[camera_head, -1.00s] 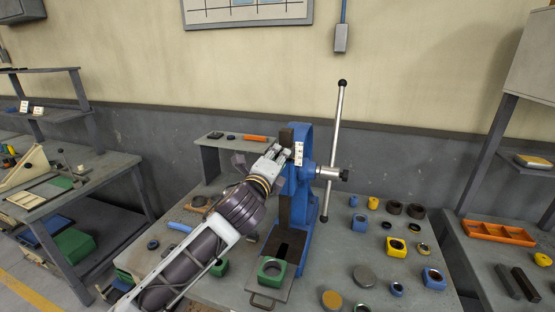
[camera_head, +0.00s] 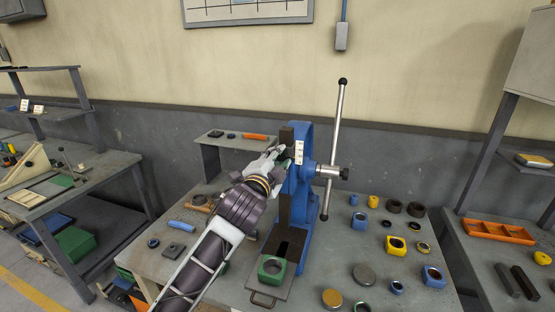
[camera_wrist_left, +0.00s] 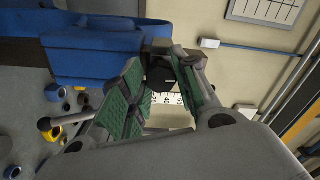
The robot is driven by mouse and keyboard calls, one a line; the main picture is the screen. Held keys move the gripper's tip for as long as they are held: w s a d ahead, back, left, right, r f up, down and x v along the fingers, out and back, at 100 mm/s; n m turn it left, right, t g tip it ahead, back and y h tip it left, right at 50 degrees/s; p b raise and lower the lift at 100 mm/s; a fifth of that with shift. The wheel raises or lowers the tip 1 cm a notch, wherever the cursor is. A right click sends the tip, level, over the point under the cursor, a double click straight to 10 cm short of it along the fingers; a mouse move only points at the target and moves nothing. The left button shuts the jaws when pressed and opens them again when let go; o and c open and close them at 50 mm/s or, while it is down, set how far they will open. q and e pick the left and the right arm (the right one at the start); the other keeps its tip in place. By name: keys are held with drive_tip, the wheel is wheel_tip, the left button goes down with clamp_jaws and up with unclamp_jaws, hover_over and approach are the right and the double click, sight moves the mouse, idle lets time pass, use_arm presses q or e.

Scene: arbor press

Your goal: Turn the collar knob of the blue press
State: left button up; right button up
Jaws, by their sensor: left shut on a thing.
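The blue press (camera_head: 303,205) stands upright on the table, with a dark vertical ram (camera_head: 285,190) at its left side and a white scale (camera_head: 299,152) near its top. My left gripper (camera_head: 279,156) is at the upper left side of the press, beside the ram. In the left wrist view a small dark knob (camera_wrist_left: 160,76) lies between the green finger pads, and the gripper (camera_wrist_left: 158,88) is shut on it. In the head view the fingers largely hide the knob. The blue press body (camera_wrist_left: 95,55) also shows in the wrist view. My right gripper is not in view.
A long silver lever (camera_head: 336,130) with black ends stands at the right of the press. A green ring block (camera_head: 271,268) sits on the plate at its foot. Several rings and blocks, including a yellow one (camera_head: 396,246), lie on the right of the table.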

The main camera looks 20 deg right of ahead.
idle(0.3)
use_arm(q)
drive_tip(key=o, duration=1)
drive_tip(key=shift+a, duration=0.1)
drive_tip(key=shift+s, duration=0.15)
drive_tip(key=shift+v, duration=0.9)
drive_tip(key=v, duration=0.9)
drive_tip(key=shift+s+a, duration=0.3)
drive_tip(key=shift+a+f, duration=0.1)
drive_tip(key=shift+f, duration=0.05)
